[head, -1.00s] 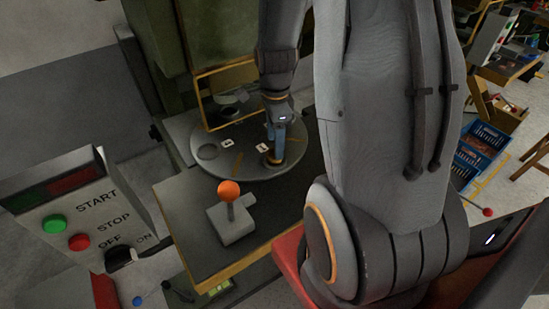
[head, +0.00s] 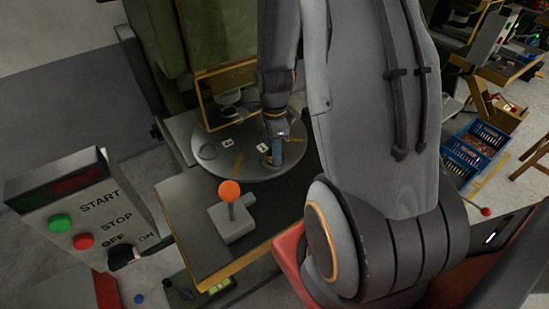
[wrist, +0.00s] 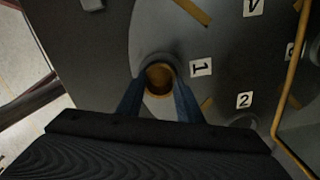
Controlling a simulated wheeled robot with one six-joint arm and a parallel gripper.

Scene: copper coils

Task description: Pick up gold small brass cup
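The small brass cup (wrist: 160,78) is gold and round with a dark inside. It stands on the grey round turntable (wrist: 222,70), close to the label 1. In the wrist view my gripper (wrist: 160,82) has its two blue fingers on either side of the cup. The fingertips are at or very near its wall, and I cannot see whether they press on it. In the head view my gripper (head: 273,156) points down at the turntable's right part, and the cup (head: 264,158) shows only partly beside the fingers.
A yellow-edged frame (head: 205,108) stands at the turntable's back. In front are a grey box with an orange ball knob (head: 229,190) and, at left, a START/STOP control box (head: 85,215). Blue crates (head: 478,150) stand on the right.

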